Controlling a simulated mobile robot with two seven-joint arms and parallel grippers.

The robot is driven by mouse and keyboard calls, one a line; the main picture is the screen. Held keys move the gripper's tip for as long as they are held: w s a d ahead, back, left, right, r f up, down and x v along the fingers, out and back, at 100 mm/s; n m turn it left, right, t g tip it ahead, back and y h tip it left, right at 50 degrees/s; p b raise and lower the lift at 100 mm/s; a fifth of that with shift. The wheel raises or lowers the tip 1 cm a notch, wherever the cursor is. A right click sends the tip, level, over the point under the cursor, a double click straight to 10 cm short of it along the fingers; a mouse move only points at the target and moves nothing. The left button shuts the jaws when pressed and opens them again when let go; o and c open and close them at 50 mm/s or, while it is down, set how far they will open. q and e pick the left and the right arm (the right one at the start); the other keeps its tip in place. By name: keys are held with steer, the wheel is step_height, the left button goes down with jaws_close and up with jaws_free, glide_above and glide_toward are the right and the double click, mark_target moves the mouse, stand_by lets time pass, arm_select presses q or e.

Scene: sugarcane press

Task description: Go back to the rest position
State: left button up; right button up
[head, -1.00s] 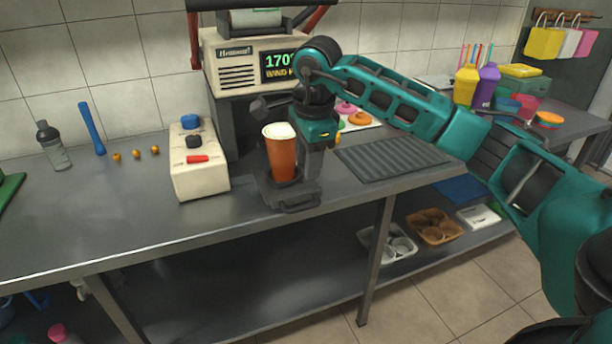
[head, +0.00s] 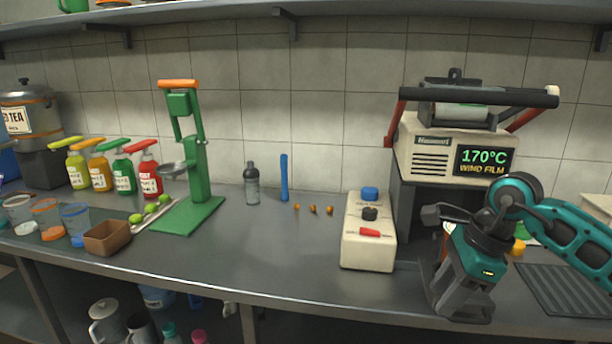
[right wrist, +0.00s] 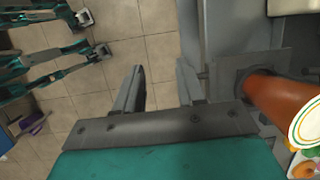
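My right gripper (head: 460,303) hangs over the counter in front of the sealing machine (head: 455,150), at the right of the head view. In the right wrist view its two fingers (right wrist: 160,92) stand apart with only floor tiles between them, so it is open and empty. An orange-brown cup with a white patterned top (right wrist: 268,98) stands beside the fingers, to their right and apart from them. In the head view my right gripper and arm hide most or all of that cup. My left gripper does not show in the head view.
The cream control box (head: 368,235) stands left of my right gripper. A green press (head: 195,165), a shaker bottle (head: 252,183), a blue stick (head: 284,178), sauce bottles and a brown box (head: 108,237) are farther left. The counter (head: 270,255) between press and control box is mostly clear.

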steer(key=s+a+r+m+t+y+p, duration=0.1)
steer(key=s+a+m+y, duration=0.2)
steer(key=a+m+y, duration=0.5)
steer(key=s+a+m+y, duration=0.25)
steer(key=a+y, duration=0.45)
steer(key=a, duration=0.6)
steer(key=d+f+m+t+h+p, duration=0.1)
steer(key=d+f+m+t+h, duration=0.5)
steer(key=m, duration=0.8)
steer(key=d+f+m+t+h, duration=0.45)
steer(key=m+t, duration=0.35)
steer(key=m, duration=0.7)
steer(key=s+d+f+m+g+h, duration=0.3)
steer(key=s+f+m+g+h, duration=0.2)
steer(key=s+f+m, duration=0.4)
steer(key=s+f, duration=0.3)
steer(key=f, duration=0.1)
steer(key=shift+s+f+m+g+h+p, duration=0.2)
steer(key=shift+f+m+g+h+p, duration=0.15)
steer(key=shift+g, duration=0.05)
steer(key=shift+d, duration=0.1)
